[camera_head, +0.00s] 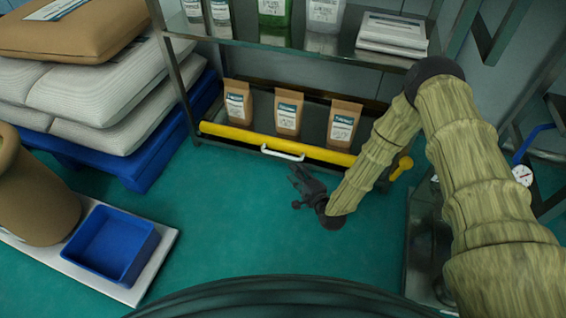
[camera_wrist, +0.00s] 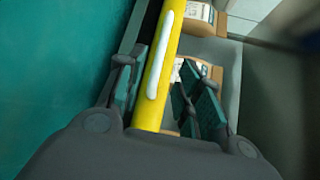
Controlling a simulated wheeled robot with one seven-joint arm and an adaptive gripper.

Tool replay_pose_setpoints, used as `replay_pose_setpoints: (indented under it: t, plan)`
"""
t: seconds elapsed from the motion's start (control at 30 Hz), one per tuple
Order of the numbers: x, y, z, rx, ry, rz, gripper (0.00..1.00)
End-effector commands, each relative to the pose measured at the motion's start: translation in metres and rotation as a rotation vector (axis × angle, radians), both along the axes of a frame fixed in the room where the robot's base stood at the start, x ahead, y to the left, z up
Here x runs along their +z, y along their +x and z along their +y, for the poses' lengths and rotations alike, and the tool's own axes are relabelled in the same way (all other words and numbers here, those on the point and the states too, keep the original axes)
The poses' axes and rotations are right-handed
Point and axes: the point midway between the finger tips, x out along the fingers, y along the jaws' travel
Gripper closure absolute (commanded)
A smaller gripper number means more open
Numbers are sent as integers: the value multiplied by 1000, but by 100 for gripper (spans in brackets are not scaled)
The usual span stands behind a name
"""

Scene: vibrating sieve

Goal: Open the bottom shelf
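The bottom shelf has a yellow front bar (camera_head: 225,132) with a white handle (camera_head: 283,153) at its middle. Several brown paper bags (camera_head: 288,113) stand upright on it behind the bar. The shelf sits within the rack frame. My gripper (camera_head: 298,176) is just in front of and below the handle, near the floor, with its fingers pointing toward the bar. In the wrist view my gripper (camera_wrist: 160,78) is open, with its fingers apart. The yellow bar (camera_wrist: 152,110) and the white handle (camera_wrist: 161,50) show between them. Nothing is held, and contact with the handle cannot be told.
Metal upper shelf (camera_head: 340,52) holds containers and a white stack (camera_head: 392,34). At left are white sacks (camera_head: 100,100) on a blue pallet (camera_head: 150,150), and a blue bin (camera_head: 112,243). A yellow-handled fitting (camera_head: 401,167) stands right of the shelf. Green floor before the shelf is clear.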

Motion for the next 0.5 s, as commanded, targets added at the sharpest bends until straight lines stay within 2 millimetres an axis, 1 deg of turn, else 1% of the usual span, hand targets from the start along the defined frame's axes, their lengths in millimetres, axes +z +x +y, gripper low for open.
replay_pose_setpoints:
  t: [0.17, 0.27, 0.5]
  plan:
    - [-3, 9, 4, -1, 14, -8, 65]
    - [-5, 19, 10, 0, 14, -9, 65]
    - [-12, 53, 28, -1, 13, -9, 65]
